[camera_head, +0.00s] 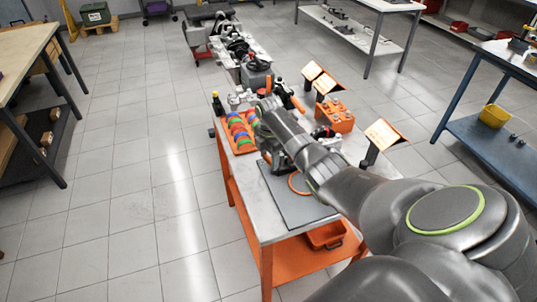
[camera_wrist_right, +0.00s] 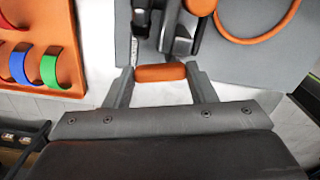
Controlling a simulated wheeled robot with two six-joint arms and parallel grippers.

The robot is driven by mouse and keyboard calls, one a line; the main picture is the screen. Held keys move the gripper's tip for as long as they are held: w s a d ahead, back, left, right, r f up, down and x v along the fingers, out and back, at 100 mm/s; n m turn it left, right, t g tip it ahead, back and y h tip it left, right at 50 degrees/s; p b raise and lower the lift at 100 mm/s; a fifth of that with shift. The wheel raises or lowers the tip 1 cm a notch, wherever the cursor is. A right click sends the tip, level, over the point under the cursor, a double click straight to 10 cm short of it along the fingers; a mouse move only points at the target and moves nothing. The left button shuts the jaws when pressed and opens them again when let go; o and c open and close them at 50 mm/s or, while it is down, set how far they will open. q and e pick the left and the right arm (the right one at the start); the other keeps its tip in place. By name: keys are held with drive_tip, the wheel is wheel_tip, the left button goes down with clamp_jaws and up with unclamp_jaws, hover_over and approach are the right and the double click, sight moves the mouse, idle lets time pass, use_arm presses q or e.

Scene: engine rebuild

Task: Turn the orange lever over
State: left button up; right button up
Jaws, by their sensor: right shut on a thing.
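The orange lever's rounded grip (camera_wrist_right: 160,72) lies crosswise between the two fingertips of my right gripper (camera_wrist_right: 158,75) in the right wrist view. The fingers press on its two ends. Dark metal arms of a mechanism (camera_wrist_right: 180,30) stand just beyond the grip. In the head view my right gripper (camera_head: 264,104) reaches over the workbench, and my own arm hides much of the mechanism below it. I cannot clearly pick out the held grip there. My left gripper is not in view.
An orange tray (camera_head: 240,132) with coloured rings stands on the bench's left side. A grey mat (camera_head: 290,205) with an orange ring lies at the near end. An orange block with holes (camera_head: 336,115) and tilted orange panels (camera_head: 383,134) stand on the right. Open floor lies to the left.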

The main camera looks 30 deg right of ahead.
drive_tip(key=shift+d+r+m+p, duration=0.1)
drive_tip(key=shift+d+m+p, duration=0.1)
drive_tip(key=shift+m+p, duration=0.6)
drive_tip(key=shift+d+m+p, duration=0.15)
drive_tip(key=shift+m+p, duration=0.15)
drive_tip(key=shift+m, duration=1)
drive_tip(key=o, duration=1)
wheel_tip(320, 180, up, 17)
drive_tip(key=shift+r+b, duration=0.15)
drive_tip(key=shift+b, duration=0.5)
